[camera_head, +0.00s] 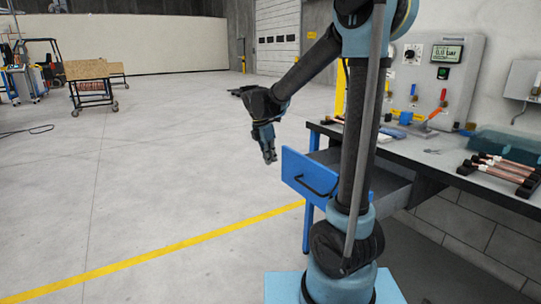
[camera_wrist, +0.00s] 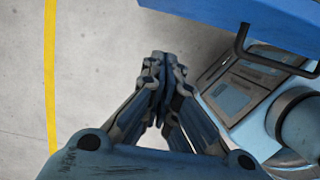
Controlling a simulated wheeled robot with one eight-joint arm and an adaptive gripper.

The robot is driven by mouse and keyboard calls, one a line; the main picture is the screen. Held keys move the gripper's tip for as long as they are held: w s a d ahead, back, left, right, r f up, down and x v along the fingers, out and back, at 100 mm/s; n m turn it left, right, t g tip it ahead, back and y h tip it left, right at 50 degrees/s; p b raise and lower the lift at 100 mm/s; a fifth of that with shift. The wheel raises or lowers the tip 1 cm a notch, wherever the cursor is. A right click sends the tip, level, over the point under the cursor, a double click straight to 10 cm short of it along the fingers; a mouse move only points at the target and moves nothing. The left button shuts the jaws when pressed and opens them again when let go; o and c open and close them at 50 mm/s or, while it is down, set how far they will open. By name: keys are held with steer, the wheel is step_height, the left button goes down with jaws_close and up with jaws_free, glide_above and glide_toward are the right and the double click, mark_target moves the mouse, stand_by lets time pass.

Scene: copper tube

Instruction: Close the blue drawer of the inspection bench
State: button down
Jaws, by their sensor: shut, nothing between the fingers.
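The blue drawer (camera_head: 300,173) of the inspection bench (camera_head: 458,178) stands pulled out, with a dark bar handle (camera_head: 316,187) on its front. Its grey inside shows behind the front, partly hidden by my arm. My gripper (camera_head: 270,160) hangs to the left of the drawer front, pointing down, apart from it. In the wrist view the gripper (camera_wrist: 158,58) is shut and empty, its fingertips together. The blue drawer front (camera_wrist: 250,18) and its handle (camera_wrist: 262,58) show at the upper right there, clear of the fingers.
Copper tubes (camera_head: 502,170) on dark holders lie on the bench top near a gauge panel (camera_head: 435,75). A yellow floor line (camera_head: 190,245) runs toward the bench. The floor (camera_head: 120,180) left of the drawer is clear. A cart (camera_head: 90,85) stands far back left.

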steer(key=w+d+f, duration=0.2)
steer(key=d+f, duration=0.2)
steer(key=f, duration=0.1)
steer(key=shift+w+d+f, duration=0.35)
steer(key=shift+d, duration=0.05)
stand_by(0.4)
